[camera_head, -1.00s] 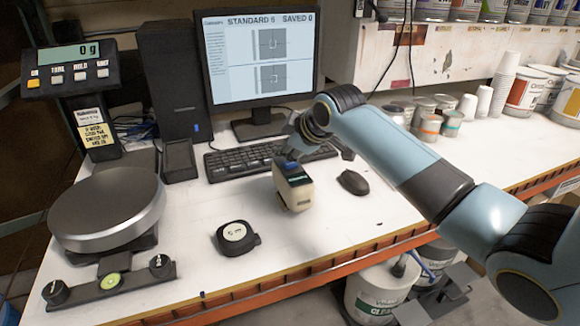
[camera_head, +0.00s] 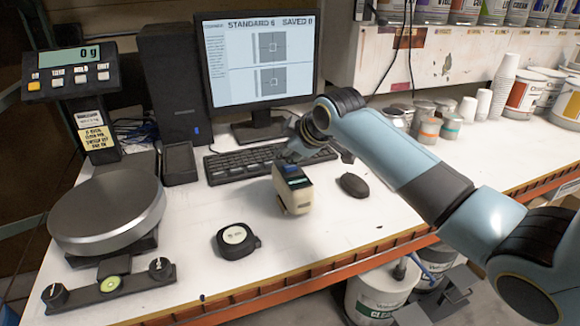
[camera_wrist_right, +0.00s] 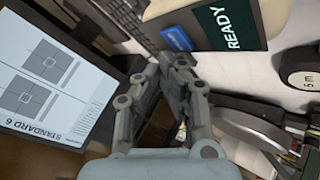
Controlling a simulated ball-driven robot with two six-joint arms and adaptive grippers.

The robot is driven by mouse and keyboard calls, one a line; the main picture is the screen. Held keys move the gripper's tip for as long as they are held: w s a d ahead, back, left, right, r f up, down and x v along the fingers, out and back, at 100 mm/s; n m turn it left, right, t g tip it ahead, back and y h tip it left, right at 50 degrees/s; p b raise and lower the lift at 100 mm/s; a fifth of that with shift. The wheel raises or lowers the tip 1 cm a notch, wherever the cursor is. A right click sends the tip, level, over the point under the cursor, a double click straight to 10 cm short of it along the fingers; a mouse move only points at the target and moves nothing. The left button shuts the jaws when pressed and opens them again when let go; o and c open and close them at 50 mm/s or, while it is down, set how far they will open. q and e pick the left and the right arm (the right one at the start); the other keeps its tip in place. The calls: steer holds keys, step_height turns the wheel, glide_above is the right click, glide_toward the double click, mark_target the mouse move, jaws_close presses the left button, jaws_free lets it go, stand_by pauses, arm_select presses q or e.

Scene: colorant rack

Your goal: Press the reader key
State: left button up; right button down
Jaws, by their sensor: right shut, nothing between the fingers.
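The reader (camera_head: 293,194) is a small cream device standing on the white bench in front of the keyboard. Its blue key (camera_head: 290,169) is on top; in the right wrist view the blue key (camera_wrist_right: 177,38) sits beside a dark display (camera_wrist_right: 230,28) that says READY. My right gripper (camera_head: 290,156) is just behind and above the reader's top. In the wrist view its fingertips (camera_wrist_right: 176,66) are together and empty, close to the blue key; a small gap seems to show. The monitor (camera_head: 262,58) reads STANDARD 6, SAVED 0. My left gripper is not in view.
A keyboard (camera_head: 240,164) lies behind the reader and a black mouse (camera_head: 353,185) to its right. A tape measure (camera_head: 236,240) lies front left. A scale with a round pan (camera_head: 108,208) stands at the left. Cans (camera_head: 450,125) and cups stand back right.

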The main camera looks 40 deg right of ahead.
mark_target(287, 168)
steer(key=shift+f, duration=0.1)
steer(key=shift+f, duration=0.35)
steer(key=shift+f, duration=0.35)
stand_by(0.9)
steer(key=shift+r, duration=0.1)
steer(key=shift+r+p, duration=0.75)
steer(key=shift+p, duration=0.15)
step_height(287, 168, up, 3)
steer(key=p, duration=0.3)
steer(key=shift+f, duration=0.1)
steer(key=shift+r+p, duration=0.6)
steer(key=shift+r, duration=0.5)
